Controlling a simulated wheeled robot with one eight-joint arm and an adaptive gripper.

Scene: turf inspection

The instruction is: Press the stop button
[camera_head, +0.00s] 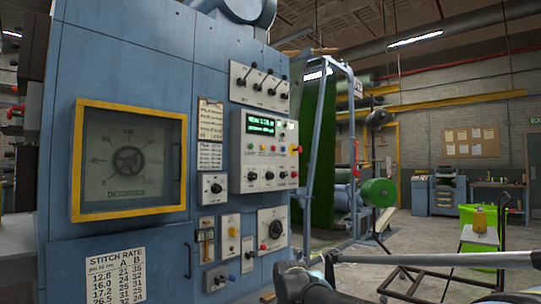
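A blue machine cabinet (70,150) fills the left half of the view. On its front is a grey control panel (240,175) with a green-lit display (260,124), small coloured buttons and rotary knobs. A small red button (286,150) sits below the display, close to a red and yellow control (295,149) at the panel's right edge. Lower plates carry a yellow button (232,232) and a red one (263,247). I cannot read which button is marked stop. Dark parts of my arm show at the bottom centre; my gripper's fingertips are not seen.
A yellow-framed dial gauge (128,208) is left of the panels. A blue post (314,150) and green turf (323,140) stand right of the cabinet. A cart (415,282) and a bright green bin (467,240) are at the right. Open floor lies between.

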